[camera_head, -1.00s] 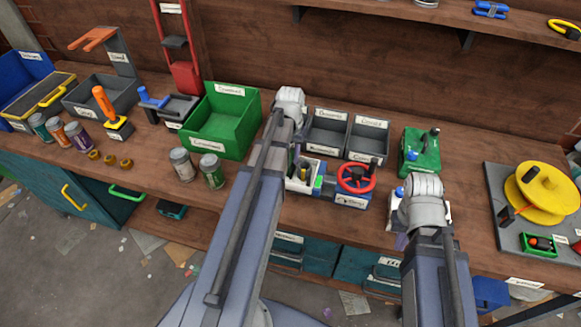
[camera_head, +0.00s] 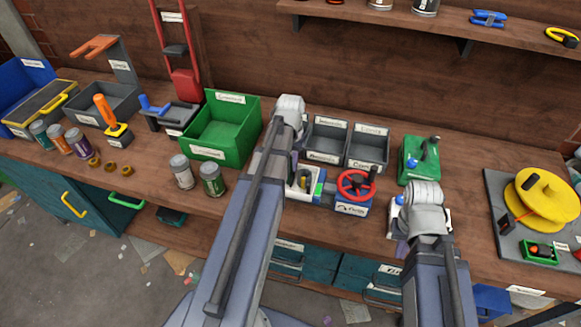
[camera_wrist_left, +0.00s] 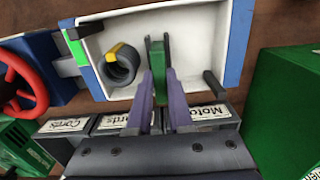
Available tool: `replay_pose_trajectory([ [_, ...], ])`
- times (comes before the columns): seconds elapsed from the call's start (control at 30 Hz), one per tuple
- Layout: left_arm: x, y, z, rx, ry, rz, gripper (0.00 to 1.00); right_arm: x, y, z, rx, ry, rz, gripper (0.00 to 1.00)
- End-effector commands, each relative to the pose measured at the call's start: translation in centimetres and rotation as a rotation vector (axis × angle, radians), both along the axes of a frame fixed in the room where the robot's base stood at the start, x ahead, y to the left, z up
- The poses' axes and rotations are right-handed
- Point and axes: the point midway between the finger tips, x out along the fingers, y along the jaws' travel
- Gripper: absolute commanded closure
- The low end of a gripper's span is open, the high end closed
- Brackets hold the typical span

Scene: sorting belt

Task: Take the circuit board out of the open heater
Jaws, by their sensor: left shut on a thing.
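The open heater is a white box with blue and green edges (camera_head: 318,188), at mid-bench in the head view. It fills the top of the left wrist view (camera_wrist_left: 205,45), with a dark ring with a yellow mark (camera_wrist_left: 121,64) inside. My left gripper (camera_wrist_left: 157,62) points into the box, its purple fingers shut on the narrow green circuit board (camera_wrist_left: 159,88), seen edge-on. I cannot tell whether the board touches the heater floor. In the head view my left arm hides most of that gripper. My right gripper (camera_head: 401,246) is mostly hidden behind its own wrist.
A red handwheel (camera_head: 357,183) on a blue unit sits right of the heater. Grey labelled bins (camera_head: 327,140) stand behind it, a green bin (camera_head: 222,128) to the left. Two cans (camera_head: 212,180) stand left of my left arm. A green device (camera_head: 420,160) stands behind my right wrist.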

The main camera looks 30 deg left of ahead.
Motion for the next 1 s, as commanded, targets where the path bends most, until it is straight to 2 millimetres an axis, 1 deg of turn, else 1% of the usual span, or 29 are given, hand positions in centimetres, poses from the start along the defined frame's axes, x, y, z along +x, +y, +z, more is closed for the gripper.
replay_pose_trajectory([
  [0.17,0.0,0.0,0.9,0.000,0.000,0.000,1.00,0.0,0.0,0.9,0.000,0.000,0.000,1.00],
  [0.27,0.0,0.0,1.8,0.000,0.000,0.000,1.00,0.0,0.0,1.8,0.000,0.000,0.000,1.00],
  [0.37,0.0,0.0,3.1,0.000,0.000,0.000,1.00,0.0,0.0,3.1,0.000,0.000,0.000,1.00],
  [0.7,0.0,0.0,8.4,0.000,0.000,0.000,1.00,0.0,0.0,8.5,0.000,0.000,0.000,1.00],
  [0.8,0.0,0.0,9.5,0.000,0.000,0.000,1.00,0.0,0.0,9.5,0.000,0.000,0.000,1.00],
  [0.9,0.0,0.0,10.0,0.000,0.000,0.000,1.00,0.0,0.0,10.0,0.000,0.000,0.000,1.00],
  [1.0,0.0,0.0,10.1,0.000,0.000,0.000,1.00,0.0,0.0,10.1,0.000,0.000,0.001,1.00],
])
